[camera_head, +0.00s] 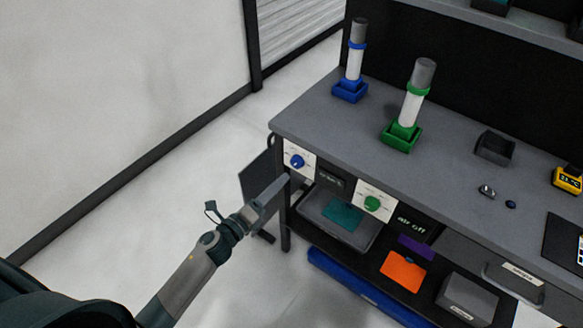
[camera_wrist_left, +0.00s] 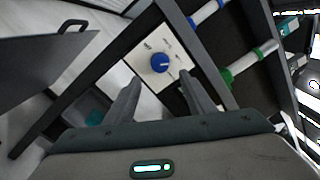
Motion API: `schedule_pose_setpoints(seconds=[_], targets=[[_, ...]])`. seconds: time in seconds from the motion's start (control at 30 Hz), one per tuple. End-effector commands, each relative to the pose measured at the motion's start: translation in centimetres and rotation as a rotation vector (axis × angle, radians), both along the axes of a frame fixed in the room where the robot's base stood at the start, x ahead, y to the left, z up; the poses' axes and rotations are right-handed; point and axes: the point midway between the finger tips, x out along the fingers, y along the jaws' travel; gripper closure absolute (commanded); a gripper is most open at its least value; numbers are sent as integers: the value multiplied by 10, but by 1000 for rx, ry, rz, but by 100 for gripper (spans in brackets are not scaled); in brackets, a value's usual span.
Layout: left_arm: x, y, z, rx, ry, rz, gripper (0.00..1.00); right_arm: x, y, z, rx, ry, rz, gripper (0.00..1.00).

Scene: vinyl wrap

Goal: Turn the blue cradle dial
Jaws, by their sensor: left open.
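The blue dial (camera_head: 297,161) sits on a white panel on the bench's front edge, at the left end. In the left wrist view the blue dial (camera_wrist_left: 160,63) shows ahead of and between my fingers, with the white panel (camera_wrist_left: 140,52) around it. My left gripper (camera_head: 284,181) is just in front of and below the panel in the head view. In the wrist view its two fingers (camera_wrist_left: 158,95) are apart with nothing between them, short of the dial. The blue cradle (camera_head: 349,91) stands on the bench above, holding a white roll with a grey top. My right gripper is not in view.
A green dial (camera_head: 373,203) is on a second panel to the right, below the green cradle (camera_head: 402,137). A dark panel (camera_head: 258,185) stands out at the bench's left end. Open floor lies to the left.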

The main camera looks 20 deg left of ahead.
Motion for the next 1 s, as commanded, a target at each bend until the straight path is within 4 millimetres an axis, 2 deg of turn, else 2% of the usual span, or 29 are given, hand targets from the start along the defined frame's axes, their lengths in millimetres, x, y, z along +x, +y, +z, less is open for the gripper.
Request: schedule_pose_setpoints(seconds=[0.2,0.4,0.6,0.9,1.0], targets=[[37,-14,2,-1,0,-1,50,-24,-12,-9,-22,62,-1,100],[60,-22,0,1,0,0,50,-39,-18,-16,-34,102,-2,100],[70,-26,0,0,0,-1,50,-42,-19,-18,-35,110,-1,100],[70,-26,0,0,0,-1,50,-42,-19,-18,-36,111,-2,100],[71,-26,0,0,0,-1,74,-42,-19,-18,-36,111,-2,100]])
